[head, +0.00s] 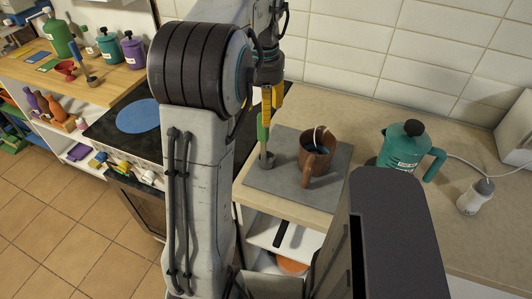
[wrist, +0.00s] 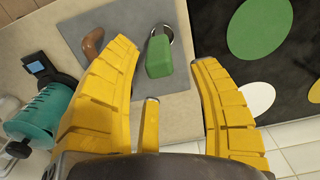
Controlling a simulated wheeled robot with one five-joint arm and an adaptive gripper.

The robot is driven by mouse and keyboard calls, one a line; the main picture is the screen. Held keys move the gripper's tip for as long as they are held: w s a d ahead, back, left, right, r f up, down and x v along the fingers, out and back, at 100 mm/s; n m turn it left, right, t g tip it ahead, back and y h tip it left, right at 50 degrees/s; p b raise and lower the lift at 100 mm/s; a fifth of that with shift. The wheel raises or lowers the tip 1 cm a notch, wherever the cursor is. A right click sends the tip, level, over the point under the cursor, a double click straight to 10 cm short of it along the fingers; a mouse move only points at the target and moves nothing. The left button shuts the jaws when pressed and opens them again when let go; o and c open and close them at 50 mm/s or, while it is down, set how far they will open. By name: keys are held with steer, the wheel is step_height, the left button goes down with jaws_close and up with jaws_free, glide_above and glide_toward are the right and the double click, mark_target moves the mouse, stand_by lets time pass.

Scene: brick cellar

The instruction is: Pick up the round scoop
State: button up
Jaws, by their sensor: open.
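The round scoop (head: 267,159) stands on a grey mat on the counter, its green handle pointing up. In the wrist view its green handle (wrist: 158,56) points toward the camera, with the round metal rim showing behind it. My gripper (head: 271,98) is directly above the scoop, pointing down. In the wrist view my gripper (wrist: 164,54) is open, its yellow fingers spread to the left and right of the handle. I see a gap on both sides. How far the fingertips reach down along the handle is hard to tell.
A brown pot (head: 314,158) stands on the mat (head: 272,185) close to the right of the scoop. A teal jug (head: 398,148) and a white bottle (head: 474,197) are further right. A black hob (head: 105,128) is left. A tiled wall is behind.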

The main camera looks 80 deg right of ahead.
mark_target(266, 140)
steer(key=shift+f, duration=2.5)
jaws_close()
